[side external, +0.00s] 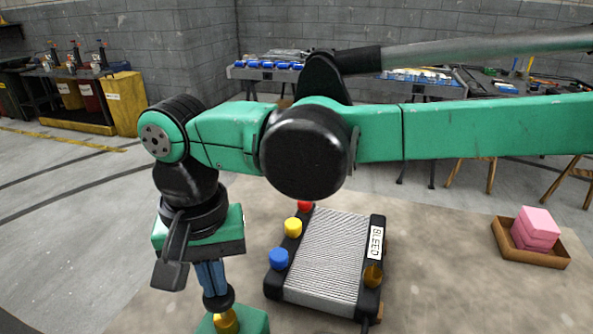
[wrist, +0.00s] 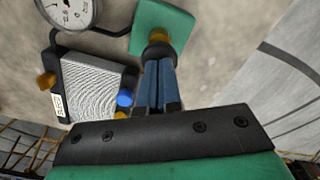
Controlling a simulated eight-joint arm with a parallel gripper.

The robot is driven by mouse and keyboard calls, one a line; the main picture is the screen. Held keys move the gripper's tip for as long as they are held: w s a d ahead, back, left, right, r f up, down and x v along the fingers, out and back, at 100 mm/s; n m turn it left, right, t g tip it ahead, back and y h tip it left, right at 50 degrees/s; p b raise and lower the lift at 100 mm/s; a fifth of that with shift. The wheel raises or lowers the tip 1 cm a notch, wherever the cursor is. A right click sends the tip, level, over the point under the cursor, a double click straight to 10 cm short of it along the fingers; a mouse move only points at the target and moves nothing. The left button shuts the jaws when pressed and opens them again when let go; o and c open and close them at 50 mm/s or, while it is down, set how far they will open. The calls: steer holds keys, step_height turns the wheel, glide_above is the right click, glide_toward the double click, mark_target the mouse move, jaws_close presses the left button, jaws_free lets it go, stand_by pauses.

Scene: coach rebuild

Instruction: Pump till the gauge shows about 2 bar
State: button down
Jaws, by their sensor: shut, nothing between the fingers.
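The pump has a green base (side external: 255,322), a brass stem (side external: 226,321) and a dark round top (side external: 219,301). Its base also shows in the wrist view (wrist: 178,28). My gripper (side external: 213,289) is shut and empty, its blue fingers pointing down with their tips right at the pump's dark top. I cannot tell whether they touch it or hover just above. In the wrist view, the white dial gauge (wrist: 72,10) is cut off by the top edge, and its reading is not legible. The gauge is not visible in the side view.
A ribbed grey block (side external: 326,250) with red, yellow and blue knobs and a BLEED label (side external: 376,243) stands beside the pump. A brown tray (side external: 553,262) with pink blocks (side external: 536,226) lies at the right. Workbenches stand along the back wall.

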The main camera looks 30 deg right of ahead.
stand_by(0.4)
steer(key=shift+r, duration=3.5)
steer(key=shift+f, duration=2.5)
steer(key=shift+f, duration=0.1)
